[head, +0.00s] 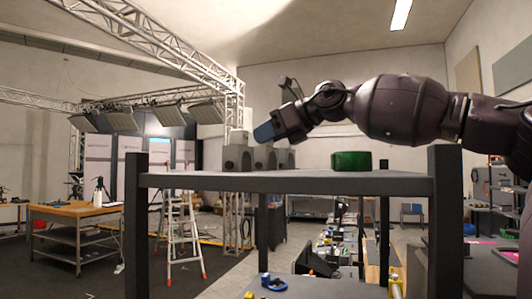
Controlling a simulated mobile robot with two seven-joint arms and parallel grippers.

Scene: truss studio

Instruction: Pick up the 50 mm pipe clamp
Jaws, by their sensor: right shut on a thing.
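My right gripper (280,129) reaches in from the right above the dark shelf top and points left and slightly down. It is shut on a small blue piece (264,133) at its tip. I cannot tell from its shape whether this is the 50 mm pipe clamp. The piece is above the shelf surface, close to the right side of a tall grey fitting (236,153) in the picture. Smaller grey fittings (286,159) stand just right of it, partly below the gripper. My left gripper is out of view.
A lower surface holds a blue ring-like item (273,283). A ladder (183,235) and a wooden-topped bench (75,210) stand farther off.

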